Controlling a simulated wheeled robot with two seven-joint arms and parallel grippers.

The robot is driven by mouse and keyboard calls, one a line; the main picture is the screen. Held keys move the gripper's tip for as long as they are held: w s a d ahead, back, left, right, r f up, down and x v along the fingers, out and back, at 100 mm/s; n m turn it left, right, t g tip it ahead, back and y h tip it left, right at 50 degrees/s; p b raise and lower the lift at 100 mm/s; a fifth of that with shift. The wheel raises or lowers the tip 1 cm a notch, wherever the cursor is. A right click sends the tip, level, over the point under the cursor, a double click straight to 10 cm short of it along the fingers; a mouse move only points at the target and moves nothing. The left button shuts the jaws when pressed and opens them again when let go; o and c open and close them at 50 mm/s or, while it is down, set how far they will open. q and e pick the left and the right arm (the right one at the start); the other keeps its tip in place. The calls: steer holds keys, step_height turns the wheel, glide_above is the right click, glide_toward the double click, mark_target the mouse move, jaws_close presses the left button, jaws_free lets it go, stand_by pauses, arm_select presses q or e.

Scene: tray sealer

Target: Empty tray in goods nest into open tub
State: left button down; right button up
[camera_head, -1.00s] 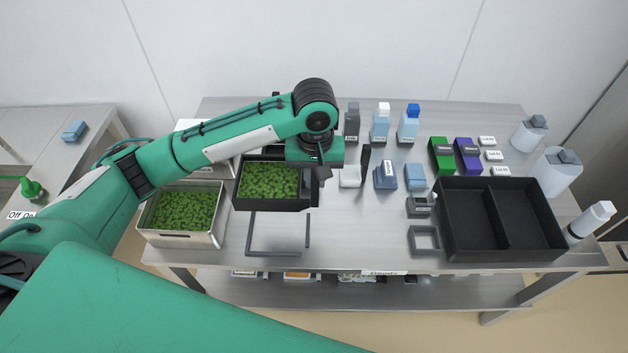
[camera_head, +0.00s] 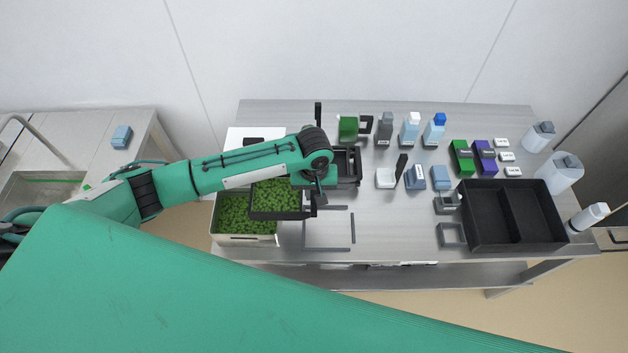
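A dark tray (camera_head: 281,215) full of green pieces hangs from my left gripper (camera_head: 317,201), which grips it at its right side. The fingertips are partly hidden by the wrist. The tray looks about level and overlaps the right part of the open metal tub (camera_head: 247,240) in the picture. The tub also holds green pieces; its far side is hidden by my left arm and the tray. The goods nest, a grey frame (camera_head: 328,249) on the table, is empty, right of the tray. My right gripper is out of view.
A black two-part bin (camera_head: 513,242) stands at the right of the steel table. Blue-grey bottles (camera_head: 409,131), green and purple boxes (camera_head: 484,158) and white jugs (camera_head: 559,173) stand behind. A machine part (camera_head: 346,166) sits behind my gripper.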

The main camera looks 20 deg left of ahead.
arm_select(q)
steer(key=shift+s+a, duration=0.1)
steer(key=shift+b, duration=0.3)
steer(key=shift+a+r+t+h+b, duration=0.3)
steer(key=shift+r+h+b, duration=0.3)
steer(key=shift+h+b, duration=0.5)
steer(key=shift+s+a+r+h+b, duration=0.1)
steer(key=shift+r+h+b, duration=0.2)
steer(key=shift+r+b, duration=0.25)
steer(key=shift+r+h+b, duration=0.3)
steer(key=shift+b, duration=0.1)
steer(key=shift+r, duration=0.1)
